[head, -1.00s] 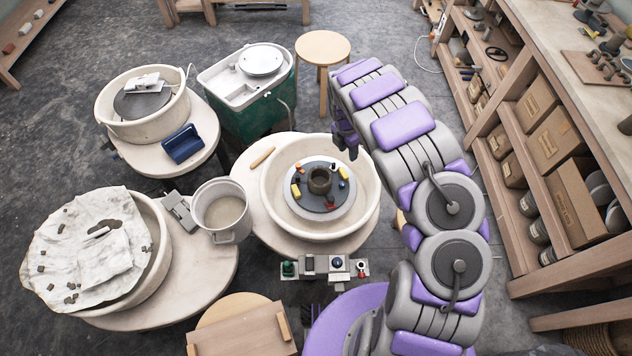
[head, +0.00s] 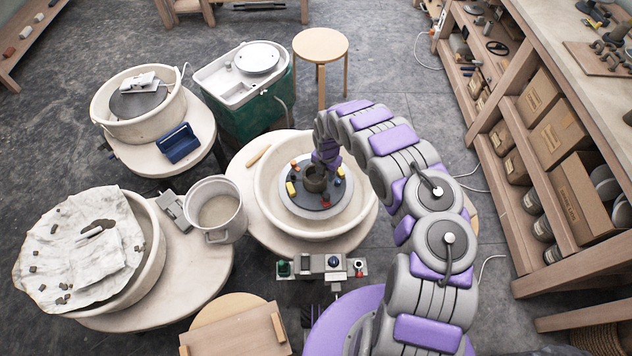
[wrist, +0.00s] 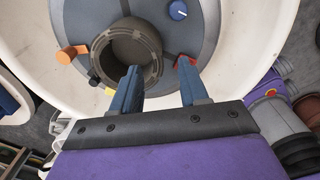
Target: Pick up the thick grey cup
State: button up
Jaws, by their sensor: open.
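The thick grey cup (head: 313,184) stands upright on the round grey wheel plate (head: 312,208) inside the cream basin. In the wrist view the cup (wrist: 107,46) shows its open mouth and thick rim, left of centre. My gripper (head: 325,163) is just above and beside the cup in the head view and partly hides it. In the wrist view my gripper (wrist: 158,68) is open with nothing between the fingers. Its left finger overlaps the cup's near right rim; I cannot tell whether it touches. The right finger is clear of the cup, close to a red piece.
Small clamps ring the cup on the plate: an orange one (wrist: 68,54), a red one (wrist: 186,63), a blue-topped knob (wrist: 178,10) and others. The basin wall (head: 366,212) surrounds them. A bucket (head: 217,212) stands left; a wooden stool (head: 321,48) stands behind.

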aim_at(325, 178)
jog(key=shift+f, duration=0.6)
jog(key=shift+a+f, duration=0.25)
jog(key=shift+f, duration=0.05)
jog(key=f+b, duration=0.2)
jog(key=f, duration=0.3)
jog(key=shift+w+b, duration=0.3)
jog(key=shift+b, duration=0.1)
jog(key=shift+d, duration=0.25)
jog(key=shift+d+r, duration=0.1)
jog(key=shift+a, duration=0.5)
jog(key=c, duration=0.6)
jog(key=shift+c, duration=0.7)
jog(key=shift+d, duration=0.35)
grip_shut()
